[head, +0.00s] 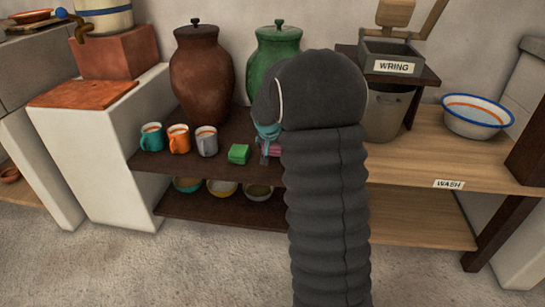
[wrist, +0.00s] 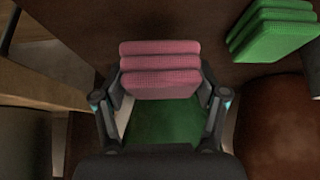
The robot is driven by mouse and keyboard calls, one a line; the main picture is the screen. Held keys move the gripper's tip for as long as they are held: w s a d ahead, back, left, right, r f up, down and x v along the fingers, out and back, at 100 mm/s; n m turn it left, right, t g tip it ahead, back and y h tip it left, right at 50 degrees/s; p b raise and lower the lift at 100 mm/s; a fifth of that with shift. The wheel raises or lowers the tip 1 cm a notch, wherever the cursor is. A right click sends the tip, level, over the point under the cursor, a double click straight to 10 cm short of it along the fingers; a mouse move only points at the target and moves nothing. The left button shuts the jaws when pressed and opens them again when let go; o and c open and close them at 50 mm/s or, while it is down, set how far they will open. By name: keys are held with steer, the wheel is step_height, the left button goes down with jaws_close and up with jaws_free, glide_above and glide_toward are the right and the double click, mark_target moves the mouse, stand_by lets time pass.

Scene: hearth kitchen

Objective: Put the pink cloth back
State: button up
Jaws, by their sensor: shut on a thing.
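The pink cloth (wrist: 160,68) is folded in layers and sits between the fingers of my gripper (wrist: 160,85) in the wrist view. The fingers are shut on its two sides. In the head view only a bit of the pink cloth (head: 272,149) shows below my gripper (head: 268,132), with my arm hiding the rest. It is at the dark shelf (head: 225,140), to the right of a folded green cloth (head: 238,154). I cannot tell whether the pink cloth touches the shelf. The green cloth also shows at the upper right of the wrist view (wrist: 270,28).
Teal (head: 152,137), orange (head: 179,138) and grey mugs (head: 207,141) stand left of the green cloth. A brown jar (head: 200,80) and a green jar (head: 273,55) stand behind. The wooden WASH counter (head: 420,160) at right holds a basin (head: 477,117), beside the WRING box (head: 392,55) and a bucket (head: 385,112).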

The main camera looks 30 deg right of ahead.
mark_target(273, 154)
steer(key=shift+f+b, duration=0.4)
steer(key=shift+f, duration=1.6)
steer(key=shift+f, duration=0.2)
steer(key=o, duration=1.1)
steer(key=shift+r, duration=0.1)
steer(key=shift+r, duration=0.1)
